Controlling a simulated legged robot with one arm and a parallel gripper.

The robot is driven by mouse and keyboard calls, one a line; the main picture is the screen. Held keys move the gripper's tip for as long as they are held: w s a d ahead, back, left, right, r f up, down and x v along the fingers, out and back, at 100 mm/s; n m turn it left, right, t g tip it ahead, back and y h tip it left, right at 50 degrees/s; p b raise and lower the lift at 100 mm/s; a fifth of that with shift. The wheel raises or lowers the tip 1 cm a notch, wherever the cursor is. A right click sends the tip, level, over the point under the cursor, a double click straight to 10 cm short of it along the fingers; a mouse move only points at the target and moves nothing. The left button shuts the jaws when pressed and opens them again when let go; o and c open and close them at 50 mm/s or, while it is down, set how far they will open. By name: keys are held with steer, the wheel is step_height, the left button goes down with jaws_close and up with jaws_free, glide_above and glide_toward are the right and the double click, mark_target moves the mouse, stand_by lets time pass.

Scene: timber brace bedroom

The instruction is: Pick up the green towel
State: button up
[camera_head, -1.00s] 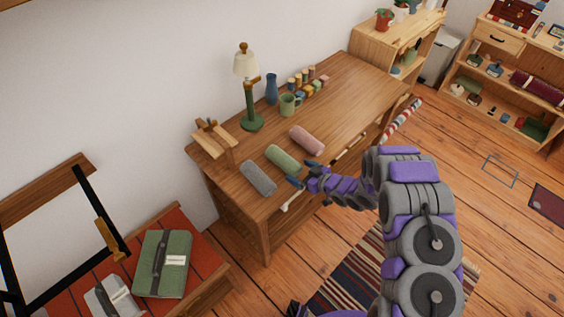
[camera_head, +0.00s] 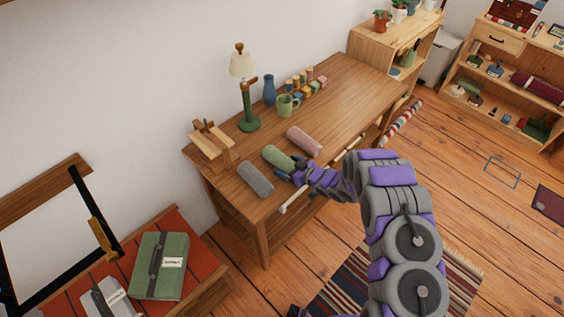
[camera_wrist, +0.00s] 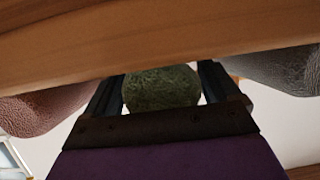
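The green towel (camera_head: 276,156) is rolled and lies on the wooden desk between the grey towel (camera_head: 255,179) and the pink towel (camera_head: 304,142). My gripper (camera_head: 293,170) is at its near end, low over the desk's front edge. In the wrist view the picture is upside down, and the round end of the green towel (camera_wrist: 162,88) shows between the two dark fingers of my gripper (camera_wrist: 163,78). The fingers are apart and do not look closed on it. The fingertips' contact with the towel cannot be made out.
The grey towel (camera_wrist: 278,70) and the pink towel (camera_wrist: 42,108) flank my fingers closely in the wrist view. A lamp (camera_head: 248,95), a blue vase (camera_head: 269,90) and a green mug (camera_head: 287,105) stand behind. The desk (camera_head: 345,105) is clear to the right.

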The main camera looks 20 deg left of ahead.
steer(key=shift+a+f, duration=0.1)
steer(key=shift+a, duration=0.3)
steer(key=c, duration=0.9)
steer(key=shift+d, duration=0.1)
steer(key=shift+c, duration=0.2)
